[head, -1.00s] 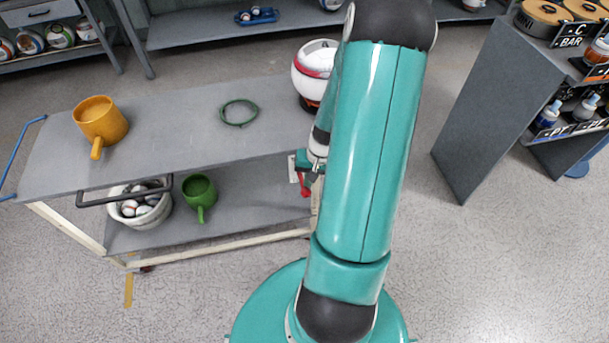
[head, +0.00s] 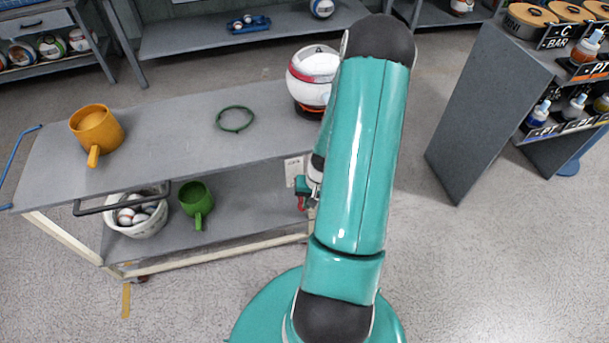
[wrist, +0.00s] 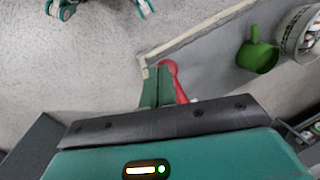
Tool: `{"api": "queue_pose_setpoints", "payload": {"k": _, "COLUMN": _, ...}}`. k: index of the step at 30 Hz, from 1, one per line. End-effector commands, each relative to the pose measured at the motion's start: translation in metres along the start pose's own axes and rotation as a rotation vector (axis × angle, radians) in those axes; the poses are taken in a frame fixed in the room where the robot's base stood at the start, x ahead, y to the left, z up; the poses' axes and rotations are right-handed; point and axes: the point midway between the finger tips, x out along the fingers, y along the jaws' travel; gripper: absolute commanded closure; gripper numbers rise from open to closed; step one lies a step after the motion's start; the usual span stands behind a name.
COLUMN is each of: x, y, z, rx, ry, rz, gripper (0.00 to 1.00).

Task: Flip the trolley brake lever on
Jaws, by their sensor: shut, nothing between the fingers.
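The grey two-shelf trolley (head: 165,146) stands left of my arm in the head view. Its red brake lever (wrist: 172,70) shows in the wrist view, with a round red end and an arm running back beside my fingers. In the head view, only a small red part of the lever (head: 301,203) shows. My gripper (wrist: 157,76) is shut and empty, its green fingertips close beside the lever on its left in the wrist view. I cannot tell whether they touch. In the head view, my arm hides most of my gripper (head: 303,187).
On the trolley top are an orange mug (head: 97,128), a green ring (head: 235,119) and a white-and-red ball (head: 314,72). A green mug (head: 196,199) and a white basket of balls (head: 137,217) sit on its lower shelf. A grey stand (head: 490,105) is at right.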

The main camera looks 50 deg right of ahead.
Motion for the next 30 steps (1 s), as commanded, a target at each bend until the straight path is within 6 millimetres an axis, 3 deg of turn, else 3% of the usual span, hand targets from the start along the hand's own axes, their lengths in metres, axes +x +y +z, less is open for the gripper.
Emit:
{"api": "queue_pose_setpoints", "payload": {"k": 21, "x": 0.008, "y": -0.001, "z": 0.003, "rx": 0.001, "ry": -0.005, "rz": -0.001, "gripper": 1.0}}
{"api": "queue_pose_setpoints", "payload": {"k": 30, "x": -0.013, "y": -0.008, "z": -0.007, "rx": -0.004, "ry": 0.003, "rz": 0.001, "gripper": 1.0}}
